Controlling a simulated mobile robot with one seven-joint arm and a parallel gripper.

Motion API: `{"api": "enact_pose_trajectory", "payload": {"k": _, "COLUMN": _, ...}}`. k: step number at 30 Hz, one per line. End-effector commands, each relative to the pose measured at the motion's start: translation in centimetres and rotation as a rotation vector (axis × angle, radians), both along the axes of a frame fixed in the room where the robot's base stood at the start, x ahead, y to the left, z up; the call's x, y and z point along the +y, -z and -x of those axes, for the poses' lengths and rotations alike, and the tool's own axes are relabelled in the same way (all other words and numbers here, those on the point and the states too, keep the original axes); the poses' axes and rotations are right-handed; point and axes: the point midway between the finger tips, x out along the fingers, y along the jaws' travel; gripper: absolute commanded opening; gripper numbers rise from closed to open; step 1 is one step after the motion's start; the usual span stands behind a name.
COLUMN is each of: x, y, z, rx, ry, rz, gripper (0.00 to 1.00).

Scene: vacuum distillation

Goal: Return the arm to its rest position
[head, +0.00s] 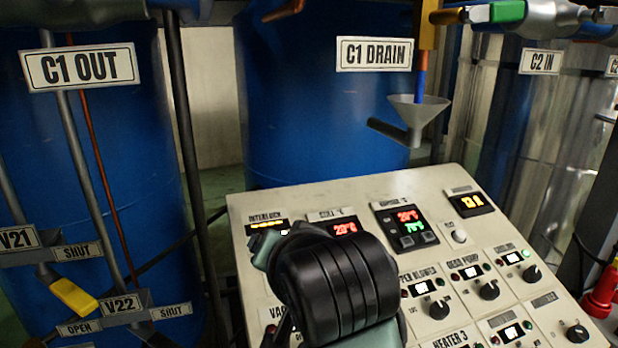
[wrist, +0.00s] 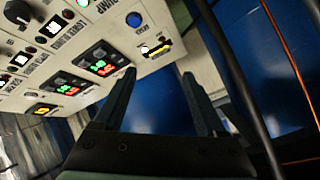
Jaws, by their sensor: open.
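My gripper (wrist: 159,74) shows in the wrist view with its two dark fingers apart and nothing between them. Past the fingers are the edge of the control panel (wrist: 155,15) and a blue drum (wrist: 158,108). In the head view my arm's black ribbed wrist covers the left part of the control panel (head: 450,215). The fingers cannot be made out in that view, and the arm hides some panel labels and controls.
Large blue drums (head: 310,110) stand behind the panel. A grey funnel (head: 418,112) hangs under the C1 DRAIN sign (head: 374,54). Grey pipes (head: 190,150) and a yellow-handled valve (head: 73,297) are on the left. A red object (head: 601,292) is at the right edge.

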Motion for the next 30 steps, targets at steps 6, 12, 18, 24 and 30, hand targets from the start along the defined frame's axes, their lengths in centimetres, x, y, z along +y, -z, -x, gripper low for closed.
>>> {"api": "enact_pose_trajectory", "payload": {"k": 6, "x": 1.0, "y": -10.6, "z": 2.6, "rx": -0.75, "ry": 0.009, "rz": 0.117, "gripper": 0.74}}
{"api": "enact_pose_trajectory", "payload": {"k": 12, "x": -2.1, "y": -17.3, "z": 10.3, "rx": -1.221, "ry": 0.199, "rz": 0.312, "gripper": 0.74}}
{"api": "enact_pose_trajectory", "payload": {"k": 18, "x": -3.8, "y": -19.5, "z": 14.7, "rx": -1.396, "ry": 0.324, "rz": 0.429, "gripper": 0.74}}
{"api": "enact_pose_trajectory", "payload": {"k": 24, "x": -3.9, "y": -19.9, "z": 15.1, "rx": -1.411, "ry": 0.336, "rz": 0.442, "gripper": 0.74}}
{"api": "enact_pose_trajectory", "payload": {"k": 30, "x": -3.9, "y": -19.9, "z": 15.0, "rx": -1.409, "ry": 0.333, "rz": 0.44, "gripper": 0.88}}
